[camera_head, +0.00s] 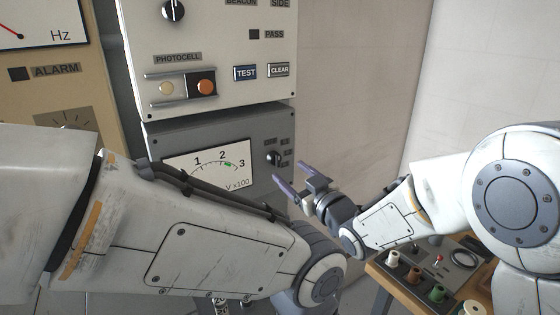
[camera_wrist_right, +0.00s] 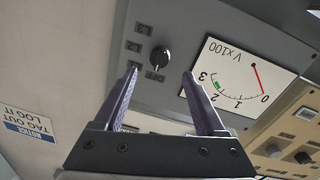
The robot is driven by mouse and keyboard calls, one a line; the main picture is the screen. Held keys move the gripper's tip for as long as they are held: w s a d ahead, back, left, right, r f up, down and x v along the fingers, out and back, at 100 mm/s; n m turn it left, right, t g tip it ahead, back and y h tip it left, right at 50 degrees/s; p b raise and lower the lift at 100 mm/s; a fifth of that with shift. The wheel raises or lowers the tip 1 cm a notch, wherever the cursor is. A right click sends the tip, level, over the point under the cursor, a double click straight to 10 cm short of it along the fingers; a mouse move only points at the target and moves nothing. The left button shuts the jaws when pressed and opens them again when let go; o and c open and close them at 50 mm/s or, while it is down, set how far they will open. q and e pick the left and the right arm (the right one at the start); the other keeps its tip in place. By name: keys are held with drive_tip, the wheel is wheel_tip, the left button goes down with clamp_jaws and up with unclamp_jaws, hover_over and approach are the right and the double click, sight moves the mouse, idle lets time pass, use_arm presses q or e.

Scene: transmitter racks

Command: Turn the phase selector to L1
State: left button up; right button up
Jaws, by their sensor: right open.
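A V x100 meter (camera_head: 210,166) is beside the knob. Above is a pale panel (camera_head: 214,107) with TEST and CLEAR buttons. A notice sign (camera_wrist_right: 28,124) hangs on the wall.

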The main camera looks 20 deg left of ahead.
sight(279, 162)
drive_tip(key=p+x, duration=0.1)
drive_tip(key=x, duration=0.6)
drive_tip(key=shift+p, duration=0.4)
drive_tip(key=shift+d, duration=0.1)
clamp_jaws()
